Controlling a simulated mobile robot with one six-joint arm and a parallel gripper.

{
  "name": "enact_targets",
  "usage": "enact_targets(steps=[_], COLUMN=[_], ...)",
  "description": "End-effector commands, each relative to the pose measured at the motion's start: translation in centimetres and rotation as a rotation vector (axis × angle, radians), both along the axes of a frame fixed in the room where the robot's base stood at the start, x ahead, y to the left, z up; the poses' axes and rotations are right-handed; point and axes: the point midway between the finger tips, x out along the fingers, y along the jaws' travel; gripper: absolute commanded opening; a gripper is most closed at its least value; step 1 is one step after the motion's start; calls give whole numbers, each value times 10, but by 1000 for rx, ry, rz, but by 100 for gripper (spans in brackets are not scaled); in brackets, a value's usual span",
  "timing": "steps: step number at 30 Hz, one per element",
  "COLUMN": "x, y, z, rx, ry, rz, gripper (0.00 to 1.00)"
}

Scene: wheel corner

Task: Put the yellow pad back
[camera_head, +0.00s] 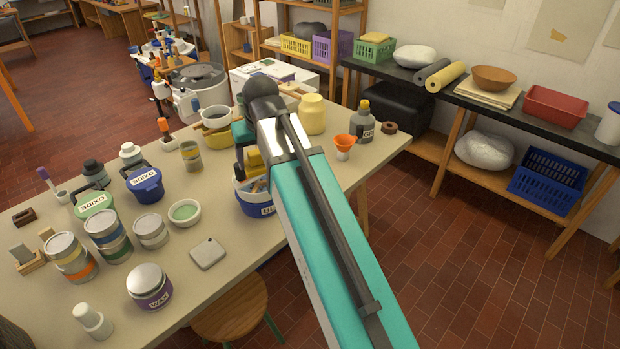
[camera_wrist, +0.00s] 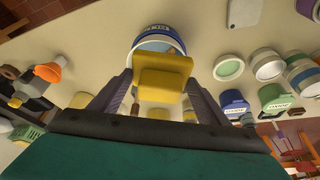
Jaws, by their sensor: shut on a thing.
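My gripper (camera_wrist: 162,82) is shut on the yellow pad (camera_wrist: 165,78), a small block gripped between the two grey fingers in the wrist view. In the head view the pad (camera_head: 254,160) shows just left of my arm, which hides most of the gripper. A blue and white tub (camera_wrist: 158,29) with a label lies beyond the pad in the wrist view, partly covered by it. In the head view the tub (camera_head: 252,208) is below the pad, its right side hidden by my arm. Whether the pad touches the tub is unclear.
Left of the tub stand a shallow green-filled bowl (camera_head: 184,212), a blue lidded jar (camera_head: 145,186) and several cans. A grey square tile (camera_head: 208,253) lies in front. An orange funnel (camera_head: 344,143) and a yellow jar (camera_head: 312,114) stand right of my arm.

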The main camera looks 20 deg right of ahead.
Motion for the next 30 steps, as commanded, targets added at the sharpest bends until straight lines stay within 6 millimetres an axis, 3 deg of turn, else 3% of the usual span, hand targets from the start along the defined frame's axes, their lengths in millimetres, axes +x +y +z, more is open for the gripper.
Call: enact_targets(steps=[5,18,30], x=[-7,-48,-52], y=[1,5,7], z=[-8,-60,-66], rx=[0,0,0], ry=[1,3,3], rz=[0,3,5], gripper=[49,49,49])
